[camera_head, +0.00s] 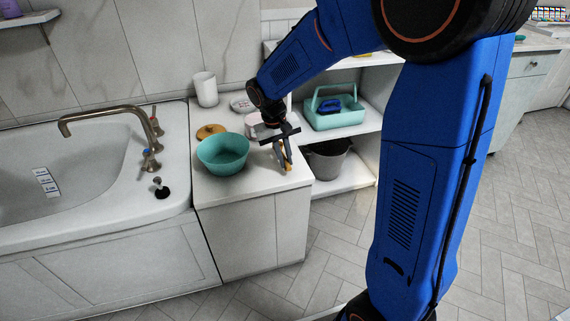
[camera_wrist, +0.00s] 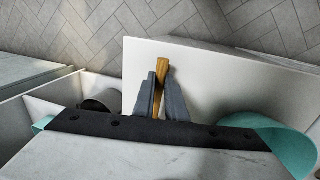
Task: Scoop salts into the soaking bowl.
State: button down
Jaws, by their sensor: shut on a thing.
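My gripper (camera_head: 284,162) is above the front right of the white counter and points down. It is shut on a wooden piece, which looks like a scoop handle (camera_wrist: 162,66), between its fingers in the wrist view. The scoop's bowl is not clearly visible. A teal bowl (camera_head: 222,155), likely the soaking bowl, sits on the counter left of my gripper; its side shows at the right of the wrist view (camera_wrist: 290,145). A pale jar (camera_head: 252,122) stands behind, partly hidden by my gripper; its contents cannot be seen. A round wooden lid (camera_head: 210,131) lies behind the bowl.
A white cup (camera_head: 205,88) and a small dish (camera_head: 242,104) stand at the counter's back. The bathtub (camera_head: 95,185) with its faucet (camera_head: 105,112) is at left. Right of the counter, shelves hold a teal caddy (camera_head: 333,112) and a grey bucket (camera_head: 328,160).

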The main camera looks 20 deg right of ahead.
jog(key=shift+f, duration=1.25)
jog(key=shift+f, duration=0.15)
jog(key=c, duration=1.8)
grip_release()
notch_tip(320, 180, up, 12)
jog(key=a, duration=0.2)
jog(key=shift+a, duration=0.15)
